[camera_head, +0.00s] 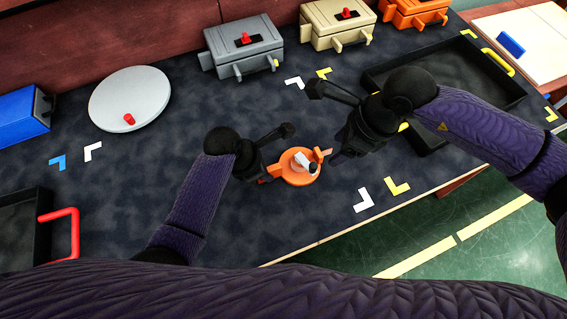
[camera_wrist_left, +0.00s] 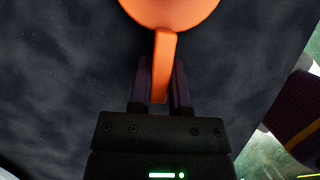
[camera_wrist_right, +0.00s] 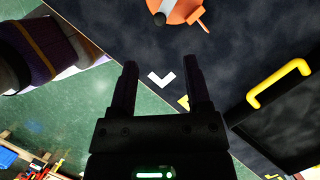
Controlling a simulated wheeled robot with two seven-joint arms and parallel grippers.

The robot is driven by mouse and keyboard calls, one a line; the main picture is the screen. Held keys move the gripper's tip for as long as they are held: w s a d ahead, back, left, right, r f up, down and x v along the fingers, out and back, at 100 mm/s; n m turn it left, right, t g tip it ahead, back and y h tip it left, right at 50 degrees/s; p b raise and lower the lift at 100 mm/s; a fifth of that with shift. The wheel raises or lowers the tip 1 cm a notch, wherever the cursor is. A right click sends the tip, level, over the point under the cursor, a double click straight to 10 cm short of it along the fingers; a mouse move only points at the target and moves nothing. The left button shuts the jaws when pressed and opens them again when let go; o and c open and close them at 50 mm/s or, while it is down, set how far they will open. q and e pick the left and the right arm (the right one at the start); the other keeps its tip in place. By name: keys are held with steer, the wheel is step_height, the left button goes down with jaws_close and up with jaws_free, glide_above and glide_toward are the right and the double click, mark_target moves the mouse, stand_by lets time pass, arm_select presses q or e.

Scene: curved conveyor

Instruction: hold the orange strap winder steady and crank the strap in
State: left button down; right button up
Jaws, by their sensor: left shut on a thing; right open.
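The orange strap winder (camera_head: 288,173) sits on the dark table top near its front edge, between my two grippers. It is a round orange disc with a pale crank arm (camera_head: 301,158) and a dark knob (camera_head: 313,168) on top. My left gripper (camera_head: 266,176) is shut on the winder's orange handle; the left wrist view shows the handle (camera_wrist_left: 161,65) between the fingers (camera_wrist_left: 160,85). My right gripper (camera_head: 331,160) is close to the winder's right side. In the right wrist view its fingers (camera_wrist_right: 160,85) are open and empty, with the winder (camera_wrist_right: 178,10) beyond them, apart.
Grey (camera_head: 243,48), tan (camera_head: 338,22) and orange (camera_head: 414,12) boxes line the back. A white disc with a red knob (camera_head: 130,98) lies at left. A black tray with a yellow handle (camera_head: 497,62) is at right, another with a red handle (camera_head: 74,230) at left.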

mark_target(314, 165)
steer(key=a+r+m+h, duration=0.1)
steer(key=a+m+h, duration=0.1)
steer(key=m, duration=1)
steer(key=a+r+m+h, duration=0.1)
steer(key=a+m+h, duration=0.1)
steer(key=m, duration=1)
steer(key=shift+g, duration=0.4)
steer(key=f, duration=1.1)
steer(key=shift+w+f, duration=0.15)
steer(key=shift+w, duration=0.25)
jaws_close()
